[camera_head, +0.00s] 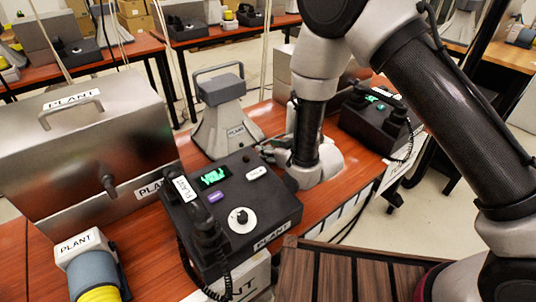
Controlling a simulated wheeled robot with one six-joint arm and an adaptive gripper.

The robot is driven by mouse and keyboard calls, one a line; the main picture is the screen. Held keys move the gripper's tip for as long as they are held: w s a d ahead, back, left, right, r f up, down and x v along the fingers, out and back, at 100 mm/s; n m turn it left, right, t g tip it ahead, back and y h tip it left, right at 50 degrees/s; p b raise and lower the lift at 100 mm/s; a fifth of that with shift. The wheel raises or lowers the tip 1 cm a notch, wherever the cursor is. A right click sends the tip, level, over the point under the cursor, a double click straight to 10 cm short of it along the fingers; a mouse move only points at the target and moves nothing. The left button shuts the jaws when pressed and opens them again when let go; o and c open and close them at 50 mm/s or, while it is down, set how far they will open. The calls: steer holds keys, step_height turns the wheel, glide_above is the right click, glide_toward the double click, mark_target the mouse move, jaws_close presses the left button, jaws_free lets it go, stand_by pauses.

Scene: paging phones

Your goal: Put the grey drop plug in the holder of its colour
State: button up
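My gripper (276,151) is low over the table, just behind the right part of a black paging phone (236,215). Its fingers are small and partly hidden by the phone and my own wrist, so I cannot tell whether they are open or shut or hold anything. I cannot make out a separate grey drop plug for certain. A grey-blue cylinder (95,272) with a yellow end sits in a white block labelled PLANT (82,246) at the lower left. I cannot tell whether this is a plug or a holder.
A metal case (85,145) with a handle fills the left. A grey flared stand (224,118) is behind the phone. A second black phone (376,121) stands right of my arm. A handset (200,219) and coiled cord are on the near phone. More tables stand behind.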

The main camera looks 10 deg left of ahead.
steer(key=shift+w+a+f, duration=0.25)
steer(key=shift+w+a, duration=0.1)
steer(key=shift+c, duration=0.2)
steer(key=c, duration=0.9)
steer(key=shift+o, duration=0.2)
steer(key=shift+r, duration=0.1)
